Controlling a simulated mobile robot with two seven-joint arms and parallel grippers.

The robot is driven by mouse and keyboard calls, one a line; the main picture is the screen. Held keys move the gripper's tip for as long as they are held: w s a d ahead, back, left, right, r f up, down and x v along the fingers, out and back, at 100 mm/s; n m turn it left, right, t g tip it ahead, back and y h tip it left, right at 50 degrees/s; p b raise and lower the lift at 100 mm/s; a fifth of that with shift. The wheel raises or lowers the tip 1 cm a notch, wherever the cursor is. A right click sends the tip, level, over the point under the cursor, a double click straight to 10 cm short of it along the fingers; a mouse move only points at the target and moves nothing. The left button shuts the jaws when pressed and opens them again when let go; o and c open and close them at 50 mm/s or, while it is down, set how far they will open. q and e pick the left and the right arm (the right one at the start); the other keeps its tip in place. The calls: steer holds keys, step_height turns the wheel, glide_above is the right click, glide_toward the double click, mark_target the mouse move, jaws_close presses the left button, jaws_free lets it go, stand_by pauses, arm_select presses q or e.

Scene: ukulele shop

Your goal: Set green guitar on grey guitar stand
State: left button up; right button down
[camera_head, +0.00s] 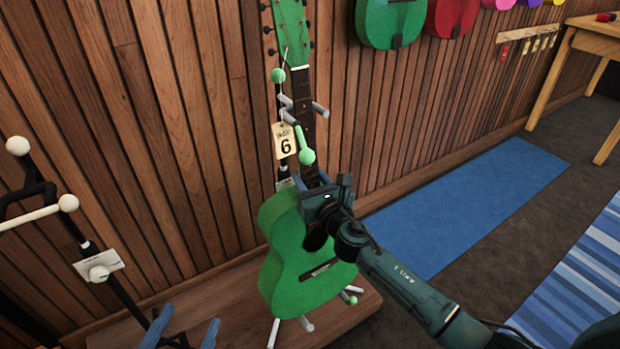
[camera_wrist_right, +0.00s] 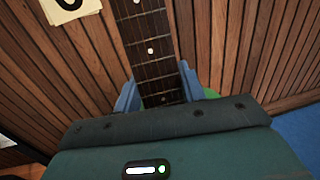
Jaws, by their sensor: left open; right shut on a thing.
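The green guitar (camera_head: 295,250) stands nearly upright, with its neck up and its body low over a wooden platform. A stand with grey pegs (camera_head: 320,109) and green ball ends is behind and around it; the guitar hides much of this stand. I cannot tell whether the guitar's weight rests on it. My right gripper (camera_head: 314,182) is shut on the guitar's neck just above the body. In the right wrist view its blue fingers (camera_wrist_right: 157,98) flank the fretboard (camera_wrist_right: 147,45). My left gripper (camera_head: 183,328) is open and empty at the bottom left.
A tag reading 6 (camera_head: 284,141) hangs beside the neck. A black stand with white ball ends (camera_head: 68,203) is at the left. The wooden platform (camera_head: 345,322) runs along the slatted wall. More instruments (camera_head: 391,20) hang at the top. A blue mat (camera_head: 465,205) lies right.

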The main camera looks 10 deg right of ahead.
steer(key=shift+w+r, duration=0.1)
steer(key=shift+r, duration=0.25)
